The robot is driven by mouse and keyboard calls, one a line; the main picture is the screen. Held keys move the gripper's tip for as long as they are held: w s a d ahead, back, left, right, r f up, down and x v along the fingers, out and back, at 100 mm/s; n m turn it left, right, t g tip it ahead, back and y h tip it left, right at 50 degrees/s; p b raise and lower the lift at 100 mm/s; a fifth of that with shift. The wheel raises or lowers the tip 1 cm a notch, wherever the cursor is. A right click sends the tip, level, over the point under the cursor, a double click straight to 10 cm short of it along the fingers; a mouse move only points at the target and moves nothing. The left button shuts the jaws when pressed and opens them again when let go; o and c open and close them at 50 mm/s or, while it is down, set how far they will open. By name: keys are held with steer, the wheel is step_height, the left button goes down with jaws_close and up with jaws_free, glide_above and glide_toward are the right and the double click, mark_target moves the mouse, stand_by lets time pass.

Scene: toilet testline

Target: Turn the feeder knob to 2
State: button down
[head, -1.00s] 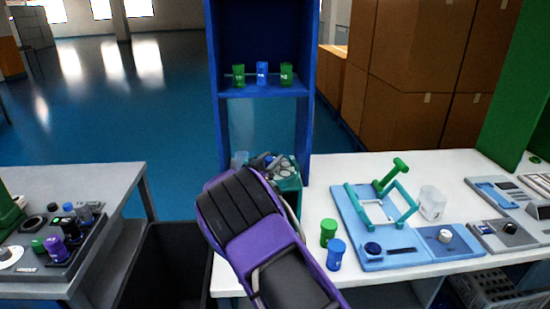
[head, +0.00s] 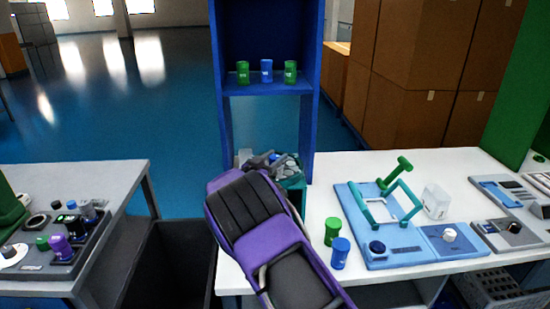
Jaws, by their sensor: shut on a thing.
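My purple and black arm (head: 262,238) reaches up the middle of the head view, and its far end hides my gripper, so I do not see the jaws or what is between them. No knob is clearly labelled as the feeder's. A white knob (head: 449,235) sits on a light blue panel (head: 437,246) on the right table. A dark knob (head: 514,227) sits on the grey panel beside it. A dark blue round knob or button (head: 377,247) is on the larger light blue plate. Number marks are too small to read.
A teal box of grey parts (head: 290,183) stands just behind my arm. A green cup (head: 332,231) and a blue cup (head: 340,252) stand close to its right. A blue shelf (head: 217,120) rises behind. A dark bin (head: 170,265) and another control table (head: 115,180) are left.

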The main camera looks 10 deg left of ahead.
steer(key=shift+c, duration=1.9)
jaws_free()
steer(key=v, duration=1.7)
steer(key=shift+s+b, duration=0.2)
steer(key=shift+b, duration=0.15)
